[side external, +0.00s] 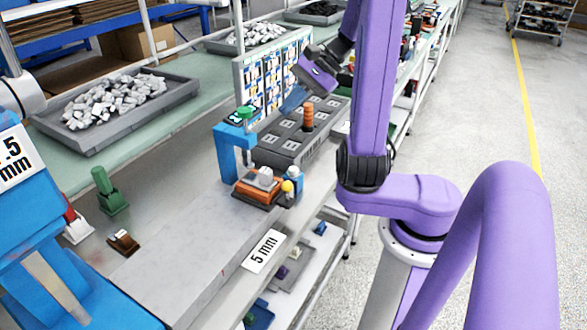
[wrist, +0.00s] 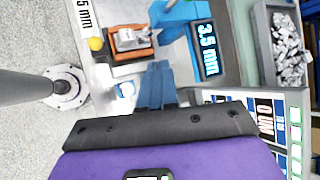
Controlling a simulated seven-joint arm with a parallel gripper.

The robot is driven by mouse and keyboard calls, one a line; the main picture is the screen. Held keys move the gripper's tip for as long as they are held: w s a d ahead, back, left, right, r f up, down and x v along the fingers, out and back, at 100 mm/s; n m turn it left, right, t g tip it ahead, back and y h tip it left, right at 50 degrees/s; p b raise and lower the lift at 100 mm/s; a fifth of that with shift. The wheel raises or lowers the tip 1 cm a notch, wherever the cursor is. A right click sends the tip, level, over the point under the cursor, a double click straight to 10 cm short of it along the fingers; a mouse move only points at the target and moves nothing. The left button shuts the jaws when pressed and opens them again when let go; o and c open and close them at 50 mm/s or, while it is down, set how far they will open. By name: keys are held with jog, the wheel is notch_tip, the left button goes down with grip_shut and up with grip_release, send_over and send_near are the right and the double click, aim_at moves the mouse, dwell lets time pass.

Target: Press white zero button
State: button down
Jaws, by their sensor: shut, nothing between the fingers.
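My gripper (side external: 284,109) has blue fingers, shut with nothing between them. It is in the air above the grey socket block, right of the blue press frame (side external: 222,150). In the wrist view its fingertips (wrist: 158,64) point toward the orange fixture (wrist: 131,43), which holds a grey-white part (wrist: 127,39). The orange fixture also shows in the side view (side external: 252,190). A yellow knob (side external: 287,186) stands beside it and also shows in the wrist view (wrist: 95,43). A small white and blue item (wrist: 127,88) lies left of my fingers; I cannot tell if it is the zero button.
The grey socket block (side external: 281,147) carries an orange ribbed post (side external: 308,115). A label panel (side external: 271,80) stands behind it. A display reads 3.5 mm (wrist: 207,50). Grey trays of white parts (side external: 117,106) sit on the back shelf. The front bench surface (side external: 185,235) is mostly clear.

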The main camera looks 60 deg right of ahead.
jog(key=s+d+m+t, duration=0.1)
jog(key=d+m, duration=0.1)
send_over(297, 169)
notch_tip(297, 169, down, 5)
jog(key=shift+d+f+n+h, duration=0.1)
jog(key=shift+f+n+h, duration=0.2)
jog(key=shift+f, duration=0.15)
jog(key=shift+f, duration=4.4)
jog(key=shift+f, duration=0.15)
jog(key=shift+f, duration=0.25)
